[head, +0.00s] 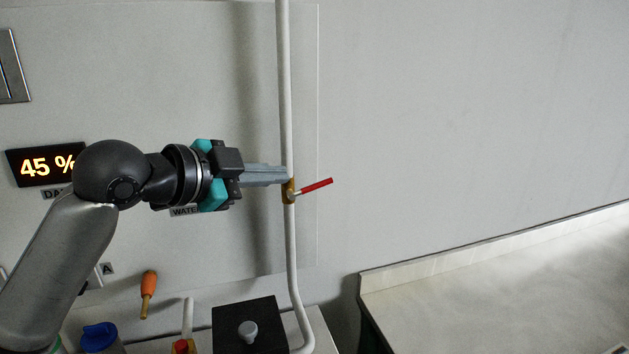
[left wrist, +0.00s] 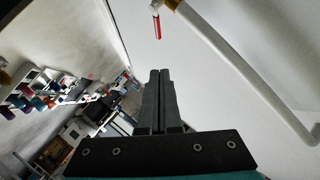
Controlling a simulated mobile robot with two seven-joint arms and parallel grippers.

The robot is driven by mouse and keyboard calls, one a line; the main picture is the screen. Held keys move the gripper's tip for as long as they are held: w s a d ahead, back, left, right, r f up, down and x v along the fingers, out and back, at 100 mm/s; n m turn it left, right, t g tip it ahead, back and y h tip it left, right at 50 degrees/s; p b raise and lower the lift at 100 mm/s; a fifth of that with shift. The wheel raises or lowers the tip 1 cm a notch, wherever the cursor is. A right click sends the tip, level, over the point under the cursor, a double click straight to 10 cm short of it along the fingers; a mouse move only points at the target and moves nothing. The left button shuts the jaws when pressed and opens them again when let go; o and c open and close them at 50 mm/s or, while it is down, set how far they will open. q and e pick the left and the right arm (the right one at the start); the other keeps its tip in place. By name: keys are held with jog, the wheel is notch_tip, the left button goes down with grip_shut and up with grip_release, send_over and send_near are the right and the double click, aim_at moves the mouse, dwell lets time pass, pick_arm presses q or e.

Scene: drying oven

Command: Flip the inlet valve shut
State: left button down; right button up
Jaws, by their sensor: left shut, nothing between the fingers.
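The inlet valve is a brass body (head: 290,190) on a white vertical pipe (head: 285,80), with a red lever (head: 317,186). In the head view the lever points right and slightly up, across the pipe's line. My left gripper (head: 284,175) comes in from the left, shut and empty, its fingertips close to the pipe at the valve's height. Whether they touch it cannot be told. In the left wrist view the shut fingers (left wrist: 160,82) point up the picture, and the red lever (left wrist: 156,26) shows beyond their tips, apart from them. My right gripper is not in view.
A display reading 45 % (head: 45,164) is on the wall panel at left. Below are an orange-handled tool (head: 148,290), a blue-capped container (head: 99,336) and a black box with a grey knob (head: 248,331). A pale counter (head: 500,280) stands at lower right. The wall right of the lever is clear.

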aim_at(324, 182)
pick_arm(q)
jog(key=x, duration=0.3)
jog(key=a+f+x, duration=0.1)
jog(key=x, duration=0.7)
jog(key=shift+w+a+f, duration=0.15)
jog(key=shift+w, duration=0.15)
jog(key=shift+w+f, duration=0.35)
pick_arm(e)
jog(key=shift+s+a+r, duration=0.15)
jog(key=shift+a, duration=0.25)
pick_arm(q)
jog(key=y+p, duration=0.1)
jog(key=p, duration=0.3)
jog(key=f+m+g+y+p, duration=0.1)
jog(key=p, duration=0.4)
jog(key=shift+w+d+g, duration=0.15)
jog(key=shift+d+g, duration=0.15)
jog(key=shift+d, duration=0.05)
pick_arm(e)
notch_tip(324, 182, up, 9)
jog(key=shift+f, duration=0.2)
